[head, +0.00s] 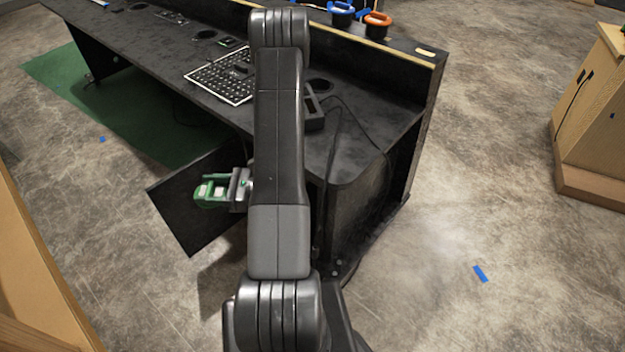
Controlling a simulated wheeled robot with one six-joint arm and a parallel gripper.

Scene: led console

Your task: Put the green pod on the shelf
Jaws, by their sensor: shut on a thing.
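The green pod (209,192) shows left of my arm, at the front of the black desk, in front of a dark panel below the desktop. My gripper (236,190) is shut on the green pod, holding it from the right; the fingertips are partly hidden. The shelf (395,47) is the raised black ledge along the back of the desk. A blue pod (342,14) and an orange pod (377,25) stand on it near its right end. My arm covers part of the desk and of the shelf.
The black desktop (160,50) carries a keyboard-like panel (222,80), round recesses and a small dark device (313,112) with cables. A dark panel (180,215) juts out near the floor. A wooden cabinet (600,120) stands right. Open floor lies between.

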